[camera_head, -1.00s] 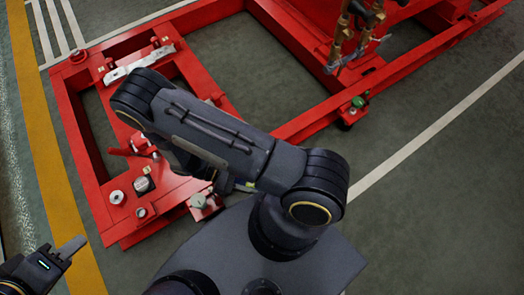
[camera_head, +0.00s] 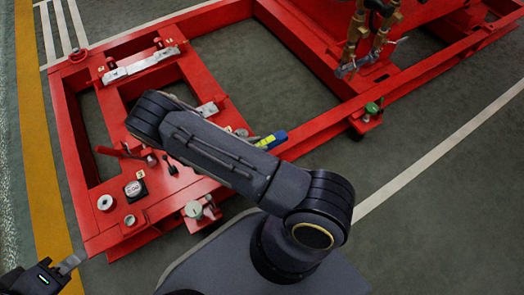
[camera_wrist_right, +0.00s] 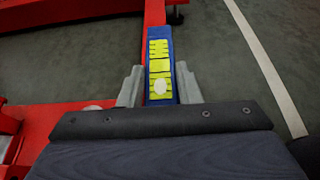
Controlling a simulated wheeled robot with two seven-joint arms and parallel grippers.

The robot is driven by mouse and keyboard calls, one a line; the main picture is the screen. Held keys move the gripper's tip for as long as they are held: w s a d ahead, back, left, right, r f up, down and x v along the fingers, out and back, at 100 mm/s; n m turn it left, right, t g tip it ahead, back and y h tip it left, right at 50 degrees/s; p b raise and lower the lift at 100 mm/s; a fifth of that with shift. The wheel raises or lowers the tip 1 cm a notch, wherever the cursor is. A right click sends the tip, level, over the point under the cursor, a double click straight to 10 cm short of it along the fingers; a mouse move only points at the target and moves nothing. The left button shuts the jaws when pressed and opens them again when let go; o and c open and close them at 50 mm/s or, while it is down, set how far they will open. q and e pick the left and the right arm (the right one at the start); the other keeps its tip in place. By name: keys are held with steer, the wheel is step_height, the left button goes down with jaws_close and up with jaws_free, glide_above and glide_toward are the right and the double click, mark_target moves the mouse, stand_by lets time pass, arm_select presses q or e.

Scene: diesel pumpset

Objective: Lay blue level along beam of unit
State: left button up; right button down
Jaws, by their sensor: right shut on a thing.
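The blue level (camera_head: 272,139), with yellow windows, shows just past my right arm in the head view, near a long red beam (camera_head: 315,126) of the unit. In the right wrist view the level (camera_wrist_right: 158,98) points away from me, between the two fingers of my right gripper (camera_wrist_right: 160,84), which is shut on it. Its far end reaches toward a red beam (camera_wrist_right: 154,12); I cannot tell whether they touch. My right arm hides the right gripper in the head view. My left gripper (camera_head: 68,265) is at the lower left, away from the unit; its jaw opening is unclear.
The red frame carries a silver bracket (camera_head: 142,66), a black square gauge (camera_head: 134,189) and a red-handled valve (camera_head: 125,152). Brass pipe fittings (camera_head: 360,35) stand at the upper right, with a green-topped fitting (camera_head: 372,107) below. Grey floor (camera_head: 440,185) is open at right.

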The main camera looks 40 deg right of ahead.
mark_target(262, 144)
steer(key=d+f+b, duration=0.1)
steer(key=f, duration=0.1)
steer(key=w+d+f, duration=0.1)
steer(key=d+f, duration=0.1)
steer(key=shift+b, duration=0.35)
steer(key=f+b, duration=0.1)
steer(key=f, duration=0.2)
steer(key=shift+w+d+f+b, duration=0.1)
steer(key=shift+d+b, duration=0.1)
steer(key=shift+b, duration=0.15)
steer(key=c, duration=1)
jaws_free()
steer(key=shift+f, duration=0.15)
steer(key=shift+c, duration=0.2)
